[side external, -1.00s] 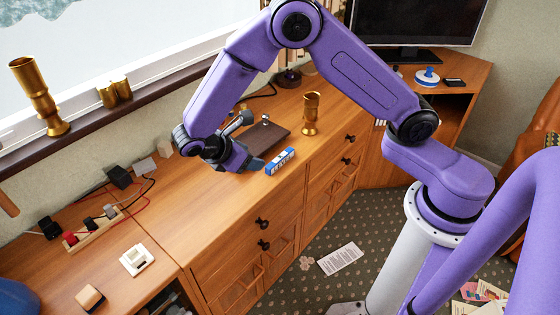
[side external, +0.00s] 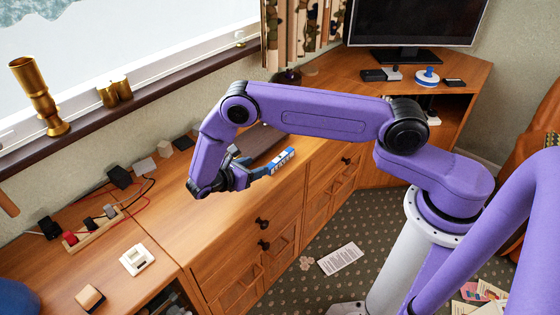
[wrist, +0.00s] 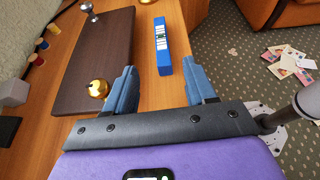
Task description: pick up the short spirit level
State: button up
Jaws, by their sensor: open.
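The short spirit level is a blue bar with white markings (side external: 282,160). It lies on the wooden cabinet top near its front edge, beside the dark board. In the wrist view the level (wrist: 163,50) lies ahead of my fingertips, roughly in line with the gap between them. My gripper (side external: 252,164) is low over the cabinet top, at the left end of the level. Its blue fingers are open (wrist: 160,78), with only bare wood seen between them. In the side view the near finger appears close to the level; I cannot tell whether it touches.
The dark board (wrist: 97,55) lies left of the level in the wrist view, with a round gold object (wrist: 98,89) by my left finger. A power strip with cables (side external: 95,230) and a white switch (side external: 137,259) sit at left. The cabinet's front edge is close.

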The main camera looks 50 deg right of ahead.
aim_at(277, 160)
jog(key=x, duration=0.6)
jog(key=shift+d+f, duration=0.15)
jog(key=shift+d, duration=0.15)
jog(key=shift+x, duration=2.8)
jog(key=shift+s+a+f, duration=0.1)
jog(key=shift+f, duration=0.1)
jog(key=shift+c, duration=0.3)
grip_shut()
